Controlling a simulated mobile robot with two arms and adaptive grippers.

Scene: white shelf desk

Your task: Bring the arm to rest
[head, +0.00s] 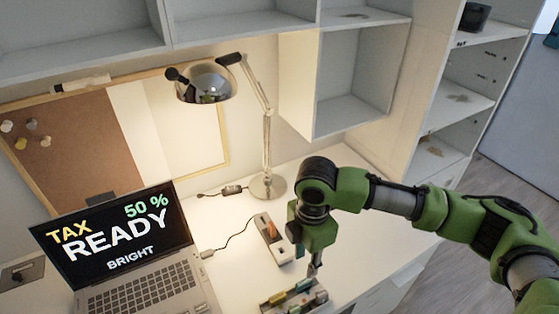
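My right arm is green and black and comes in from the right over the white desk. Its gripper (315,268) points down, just above a small tray (266,306) at the bottom edge of the head view. The tray holds several small items, among them a yellow one and a green one. The fingers show as one narrow grey shape, so I cannot tell whether they are open or shut, or whether they touch an item. My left gripper is not in view.
A laptop (115,240) with a lit screen stands at the left. A chrome desk lamp (268,186) stands behind a white box with an orange switch (271,232). Shelves (365,75) overhang the desk. Bare desk (370,235) lies under my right arm.

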